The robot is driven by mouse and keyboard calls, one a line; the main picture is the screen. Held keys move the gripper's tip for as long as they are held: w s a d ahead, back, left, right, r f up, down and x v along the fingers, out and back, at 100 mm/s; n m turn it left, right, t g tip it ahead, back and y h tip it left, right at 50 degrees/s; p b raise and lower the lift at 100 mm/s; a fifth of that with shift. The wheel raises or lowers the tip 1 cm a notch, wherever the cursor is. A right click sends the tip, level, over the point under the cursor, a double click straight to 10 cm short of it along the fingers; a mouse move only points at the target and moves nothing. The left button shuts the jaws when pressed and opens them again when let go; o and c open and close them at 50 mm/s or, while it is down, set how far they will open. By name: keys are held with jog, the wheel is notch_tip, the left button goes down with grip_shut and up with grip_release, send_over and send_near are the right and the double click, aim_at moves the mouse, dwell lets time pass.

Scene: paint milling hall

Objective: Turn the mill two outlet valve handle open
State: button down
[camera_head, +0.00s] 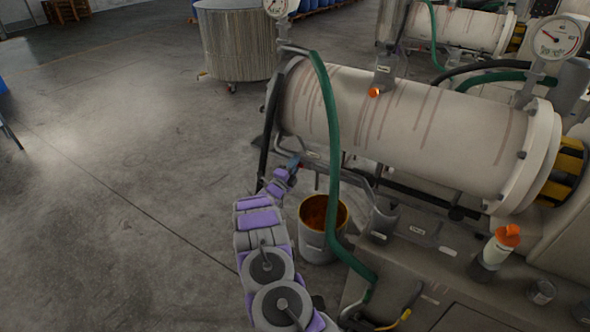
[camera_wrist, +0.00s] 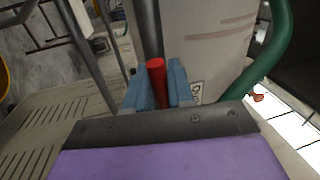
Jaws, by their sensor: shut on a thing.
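A red handle (camera_wrist: 157,77) stands between the two blue fingers of my gripper (camera_wrist: 156,85) in the wrist view. The fingers are shut on it, one on each side. In the head view my gripper (camera_head: 295,162) is at the left end of the large cream mill cylinder (camera_head: 400,125), low beside its pipework. There the handle is very small and mostly hidden by the gripper. The valve body and the handle's full length are hidden, so I cannot tell how far it is turned.
A green hose (camera_head: 331,150) hangs just right of my gripper and also shows in the wrist view (camera_wrist: 268,60). An open bucket (camera_head: 316,247) with orange-brown contents stands below. A round metal vat (camera_head: 238,45) stands behind.

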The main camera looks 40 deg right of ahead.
jog(key=shift+s+m, duration=0.2)
jog(key=shift+m, duration=0.3)
jog(key=shift+d, duration=0.1)
jog(key=c, duration=1.4)
grip_release()
jog(key=shift+o, duration=1.3)
jog(key=shift+r, duration=0.1)
jog(key=p+v, duration=0.2)
jog(key=v, duration=1.5)
jog(key=shift+w+a, duration=0.2)
jog(key=shift+a, duration=0.15)
